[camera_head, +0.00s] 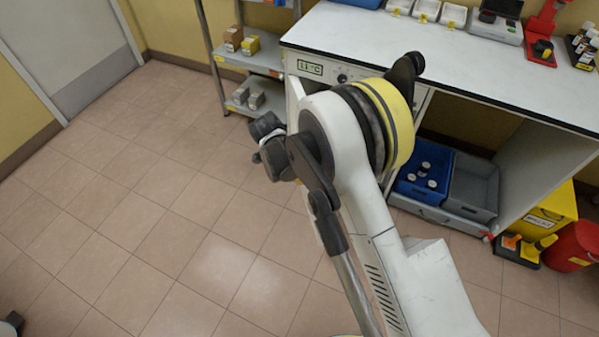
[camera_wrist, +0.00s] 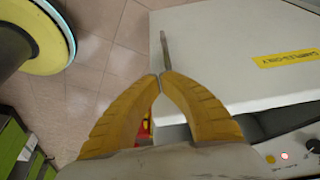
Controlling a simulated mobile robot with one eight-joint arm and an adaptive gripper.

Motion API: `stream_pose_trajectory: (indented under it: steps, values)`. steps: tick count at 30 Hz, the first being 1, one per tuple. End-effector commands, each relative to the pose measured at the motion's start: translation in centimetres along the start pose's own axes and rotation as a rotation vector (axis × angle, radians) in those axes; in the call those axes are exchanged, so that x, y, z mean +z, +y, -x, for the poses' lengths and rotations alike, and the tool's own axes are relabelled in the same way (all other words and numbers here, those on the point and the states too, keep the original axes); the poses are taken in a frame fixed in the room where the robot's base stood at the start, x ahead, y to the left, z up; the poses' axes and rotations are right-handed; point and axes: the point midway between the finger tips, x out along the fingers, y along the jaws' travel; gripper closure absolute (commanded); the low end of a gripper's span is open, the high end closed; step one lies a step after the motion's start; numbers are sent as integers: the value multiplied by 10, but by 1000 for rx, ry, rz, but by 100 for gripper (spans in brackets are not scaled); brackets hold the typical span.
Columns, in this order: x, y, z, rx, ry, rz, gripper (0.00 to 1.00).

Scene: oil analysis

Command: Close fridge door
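In the wrist view, the fridge door (camera_wrist: 235,45) is a pale panel with a yellow "SAMPLES ONLY" label (camera_wrist: 287,58). A dark gap separates its lower edge from the control panel (camera_wrist: 290,158), so the door appears open. A thin grey bar (camera_wrist: 164,48), perhaps the door handle, stands at the door's left edge. My gripper (camera_wrist: 161,79) has its yellow fingers together at the tips, beside that edge and at the bar's near end. I cannot tell whether they touch the bar. In the head view, my arm hides most of the fridge below its temperature display (camera_head: 310,67).
A white bench (camera_head: 455,62) spans the upper right. Under it are a blue crate (camera_head: 405,196) and a grey crate (camera_head: 473,185). A metal shelf (camera_head: 250,58) stands left of the fridge. A yellow bin (camera_head: 552,205) and red bin (camera_head: 575,245) are right. The left tiled floor is clear.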

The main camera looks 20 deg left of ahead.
Motion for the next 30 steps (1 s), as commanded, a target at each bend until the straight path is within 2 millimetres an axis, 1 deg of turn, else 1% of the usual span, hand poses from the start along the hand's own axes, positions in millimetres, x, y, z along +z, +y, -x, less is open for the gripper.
stream_pose_trajectory:
  steps: [1, 3, 6, 9, 12, 16, 26, 30]
  values:
    - [1, 0, -15, 0, 0, -1, 100]
    - [1, 0, -28, 0, 0, -2, 100]
    - [-17, 0, -31, 0, 0, -3, 100]
    - [-28, 0, -34, 0, 0, -1, 100]
    - [-34, 0, -36, 0, 0, 0, 100]
    - [-38, 0, -36, 0, 0, 0, 100]
    - [-39, 0, -36, -1, 0, 2, 100]
    - [-50, 0, -40, -9, 0, 20, 100]
